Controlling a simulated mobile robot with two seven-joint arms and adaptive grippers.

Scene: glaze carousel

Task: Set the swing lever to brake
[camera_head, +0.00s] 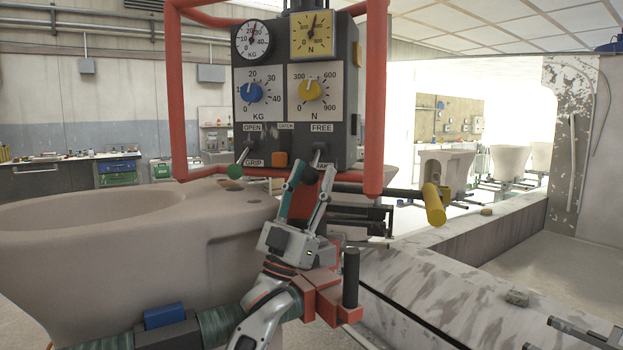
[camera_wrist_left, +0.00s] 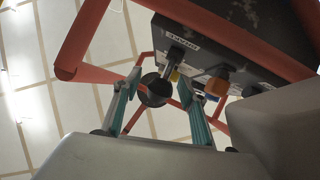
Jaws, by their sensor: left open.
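The grey control box (camera_head: 297,85) hangs in a red tube frame. The swing lever (camera_head: 318,156) comes out of its lower right front, below the FREE label (camera_head: 322,127). The BRAKE label (camera_head: 325,168) under it is partly covered by a finger. My left gripper (camera_head: 311,175) is open just in front of this lever. The lever's end is hidden by the fingers in the head view. In the left wrist view, a dark ball knob (camera_wrist_left: 156,91) shows between the open fingers (camera_wrist_left: 161,80), with no clear contact. The lever's exact setting is hard to tell.
The red frame (camera_head: 375,95) runs close on the right. A yellow handle (camera_head: 433,203) juts out right. A large pale ceramic bowl (camera_head: 130,250) stands left.

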